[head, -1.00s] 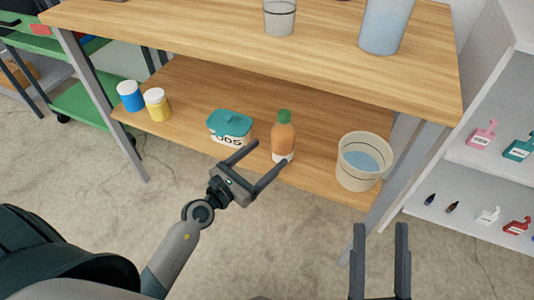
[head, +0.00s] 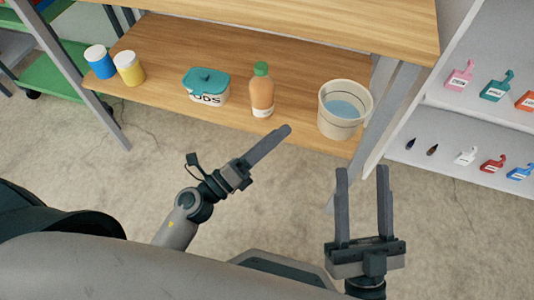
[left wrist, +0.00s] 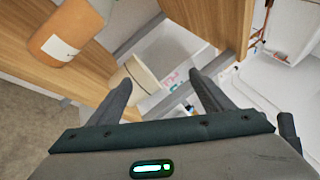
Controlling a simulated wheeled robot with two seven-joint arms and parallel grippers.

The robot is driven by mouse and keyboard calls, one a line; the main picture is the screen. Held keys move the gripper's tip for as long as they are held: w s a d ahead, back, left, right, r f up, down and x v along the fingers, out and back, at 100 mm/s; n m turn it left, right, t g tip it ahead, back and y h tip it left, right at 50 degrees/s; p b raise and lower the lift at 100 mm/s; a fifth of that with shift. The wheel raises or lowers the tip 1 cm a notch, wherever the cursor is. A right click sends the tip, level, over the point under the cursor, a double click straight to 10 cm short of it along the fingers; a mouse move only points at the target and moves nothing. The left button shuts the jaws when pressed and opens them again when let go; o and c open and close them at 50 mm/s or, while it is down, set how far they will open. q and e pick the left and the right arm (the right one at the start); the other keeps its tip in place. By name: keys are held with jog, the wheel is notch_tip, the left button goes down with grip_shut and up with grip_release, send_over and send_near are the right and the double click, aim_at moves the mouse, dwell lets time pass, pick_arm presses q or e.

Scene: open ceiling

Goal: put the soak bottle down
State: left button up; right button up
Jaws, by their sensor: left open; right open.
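The soak bottle, an orange bottle with a green cap (head: 262,95), stands upright on the lower wooden shelf (head: 215,55) between a teal-lidded tub and a bucket. It also shows at the upper left of the left wrist view (left wrist: 68,32). My left gripper (head: 286,130) is in front of the shelf edge, apart from the bottle. In the left wrist view its fingers (left wrist: 160,88) are spread with nothing between them. My right gripper (head: 362,172) is open and empty, lower right, over the floor.
The teal-lidded tub (head: 206,86) and the beige bucket of blue liquid (head: 344,108) flank the bottle. Blue (head: 99,62) and yellow (head: 129,68) jars stand farther left. The upper shelf overhangs the back.

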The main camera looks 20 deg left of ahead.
pick_arm(q)
jog(key=s+d+r+n+t+y, duration=0.1)
jog(key=s+r+n+t, duration=0.2)
jog(key=n, duration=1.1)
jog(key=s+d+r+n+t+y, duration=0.1)
jog(key=s+r+n+t+y, duration=0.1)
jog(key=s+r+n, duration=0.7)
jog(key=s+n+t, duration=0.1)
jog(key=n, duration=0.3)
jog(key=shift+d+r+n, duration=0.2)
jog(key=shift+r+n, duration=0.2)
pick_arm(e)
jog(key=shift+w+r, duration=0.1)
jog(key=shift+r, duration=0.25)
jog(key=shift+f, duration=0.25)
